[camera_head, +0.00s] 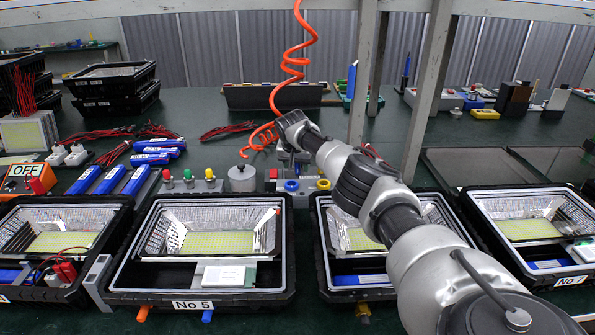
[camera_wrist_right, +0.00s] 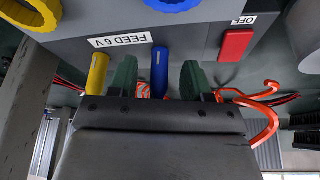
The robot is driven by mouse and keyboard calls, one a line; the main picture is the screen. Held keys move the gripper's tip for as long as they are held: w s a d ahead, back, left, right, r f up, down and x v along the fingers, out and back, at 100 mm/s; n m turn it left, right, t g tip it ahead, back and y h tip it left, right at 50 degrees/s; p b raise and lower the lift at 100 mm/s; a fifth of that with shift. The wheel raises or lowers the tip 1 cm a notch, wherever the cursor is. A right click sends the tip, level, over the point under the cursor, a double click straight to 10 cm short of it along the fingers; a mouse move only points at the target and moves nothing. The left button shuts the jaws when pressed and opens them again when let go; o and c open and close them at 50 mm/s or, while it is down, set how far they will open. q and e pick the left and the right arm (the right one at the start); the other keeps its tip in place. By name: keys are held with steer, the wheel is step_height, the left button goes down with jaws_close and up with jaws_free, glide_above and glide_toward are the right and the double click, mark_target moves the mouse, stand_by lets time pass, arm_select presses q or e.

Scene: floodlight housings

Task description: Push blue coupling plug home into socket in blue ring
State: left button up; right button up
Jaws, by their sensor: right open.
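The blue ring (camera_head: 292,185) is on the front part of a small grey feed box (camera_head: 306,194), left of a yellow ring (camera_head: 323,184). In the right wrist view, which is upside down, the blue ring (camera_wrist_right: 172,3) is cut by the top edge. The blue plug (camera_wrist_right: 159,68) sticks out beside the box, in line with that ring. My right gripper (camera_wrist_right: 159,82) is open, its green fingers on either side of the plug with gaps showing. The plug's inner end and the socket are hidden. The right gripper (camera_head: 288,155) is behind the box in the head view. My left gripper is out of view.
A yellow plug (camera_wrist_right: 97,74) is close beside one finger. A red switch (camera_wrist_right: 236,45) is on the box's other side. An orange coiled hose (camera_head: 292,70) hangs near the gripper. Floodlight housings (camera_head: 118,285) line the front. Blue battery packs (camera_head: 110,180) lie left.

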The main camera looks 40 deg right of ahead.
steer(key=shift+d+f, duration=0.1)
steer(key=shift+f, duration=0.05)
jaws_close()
stand_by(0.4)
